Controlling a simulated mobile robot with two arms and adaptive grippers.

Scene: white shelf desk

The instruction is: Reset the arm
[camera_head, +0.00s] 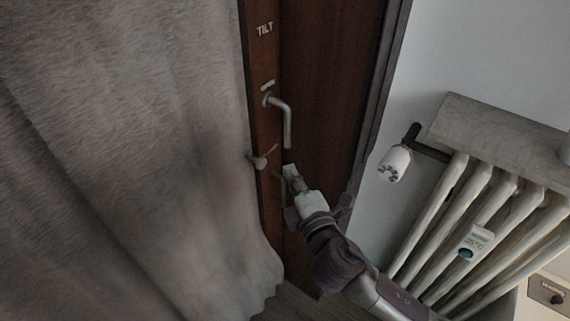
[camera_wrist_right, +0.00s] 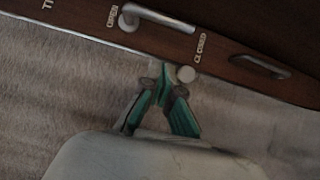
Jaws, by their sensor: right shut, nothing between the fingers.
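My right gripper (camera_head: 290,172) is in front of the brown wooden door (camera_head: 318,110), below its bent metal handle (camera_head: 286,118) and apart from that handle. In the right wrist view, the fingers of my right gripper (camera_wrist_right: 165,75), with green sides, come together at the tips with nothing between them. The bent handle (camera_wrist_right: 158,19) shows farther up in the wrist view. My left gripper is in neither view.
A grey curtain (camera_head: 120,130) hangs left of the door, close to the gripper. A white radiator (camera_head: 475,215) with a valve knob (camera_head: 394,164) stands on the right. A second handle (camera_wrist_right: 262,66) is on the brown panel. The pale wall (camera_head: 470,45) above the radiator is clear.

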